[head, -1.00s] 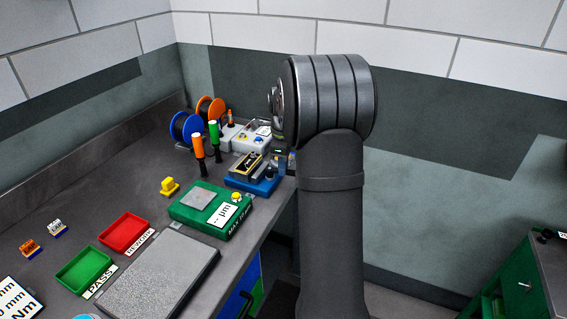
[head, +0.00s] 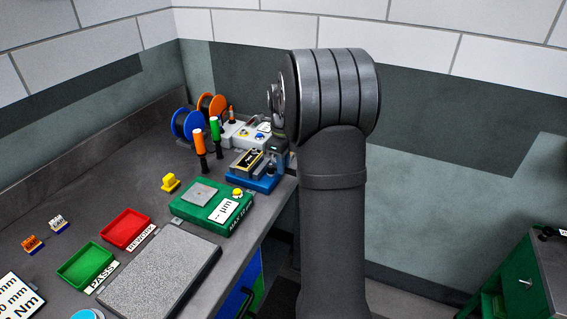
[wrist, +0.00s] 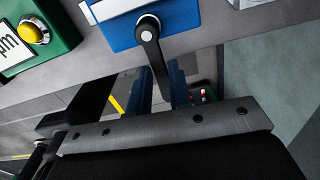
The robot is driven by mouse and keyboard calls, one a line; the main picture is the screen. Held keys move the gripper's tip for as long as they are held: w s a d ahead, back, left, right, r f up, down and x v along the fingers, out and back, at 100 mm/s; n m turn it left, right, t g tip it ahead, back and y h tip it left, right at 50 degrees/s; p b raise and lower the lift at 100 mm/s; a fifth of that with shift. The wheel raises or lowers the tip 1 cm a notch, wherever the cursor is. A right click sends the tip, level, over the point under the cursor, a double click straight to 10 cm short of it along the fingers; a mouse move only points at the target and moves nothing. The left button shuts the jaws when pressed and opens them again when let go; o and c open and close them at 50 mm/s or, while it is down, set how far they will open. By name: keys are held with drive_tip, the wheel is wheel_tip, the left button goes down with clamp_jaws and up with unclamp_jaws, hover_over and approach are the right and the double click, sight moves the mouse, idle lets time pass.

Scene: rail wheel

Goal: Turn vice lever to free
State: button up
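The blue vice (head: 265,184) stands at the right front edge of the bench in the head view, with a dark block bearing a yellow-edged label on top. In the wrist view the vice's blue body (wrist: 120,38) is at the top. Its black lever (wrist: 150,38) hangs from a round pivot and points down the picture toward my gripper. My gripper (wrist: 163,80) shows two dark blue fingers, one on each side of the lever's lower part. I cannot tell whether they touch it. In the head view my arm hides most of the gripper and the lever.
A green gauge box (head: 212,207) with a yellow button sits left of the vice. Behind are orange and green-handled tools (head: 215,135), a grey device (head: 240,132) and spools (head: 187,125). Red (head: 126,229) and green (head: 86,265) trays and a grey plate (head: 160,275) lie nearer.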

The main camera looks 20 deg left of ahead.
drive_tip(key=o, duration=0.3)
drive_tip(key=shift+o, duration=0.2)
drive_tip(key=shift+r, duration=0.1)
wheel_tip(320, 180, up, 17)
drive_tip(key=shift+r, duration=0.15)
drive_tip(key=shift+s, duration=0.1)
idle(0.3)
wheel_tip(320, 180, down, 18)
drive_tip(key=shift+r, duration=0.2)
idle(0.4)
